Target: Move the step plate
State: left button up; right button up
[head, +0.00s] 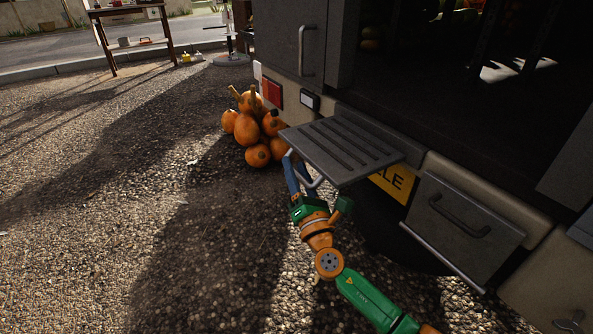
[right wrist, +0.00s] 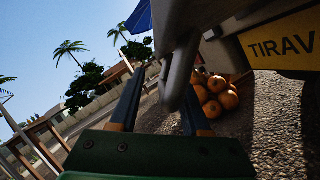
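The step plate (head: 345,149) is a dark grey ribbed plate sticking out from the back of the truck, roughly level. A curved grey bar (head: 312,182) shows at its left underside. My right gripper (head: 299,172) is below the plate's left edge, by this bar. In the right wrist view its two fingers (right wrist: 161,104) are wide apart. The bar (right wrist: 182,70) shows between them, close to the right finger; I cannot tell whether they touch. The plate's underside fills the top of that view. My left gripper is not in view.
A pile of orange pumpkins (head: 257,128) lies on the gravel just left of the plate. A drawer with a handle (head: 463,222) and a yellow number plate (head: 393,183) are to the right. A wooden table (head: 127,12) stands far back. The gravel at left is clear.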

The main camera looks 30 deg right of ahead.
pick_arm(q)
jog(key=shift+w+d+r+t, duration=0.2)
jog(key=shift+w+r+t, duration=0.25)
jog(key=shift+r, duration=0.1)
pick_arm(e)
jog(key=v, duration=0.7)
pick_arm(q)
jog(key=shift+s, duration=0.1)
pick_arm(e)
jog(key=shift+s+f, duration=0.1)
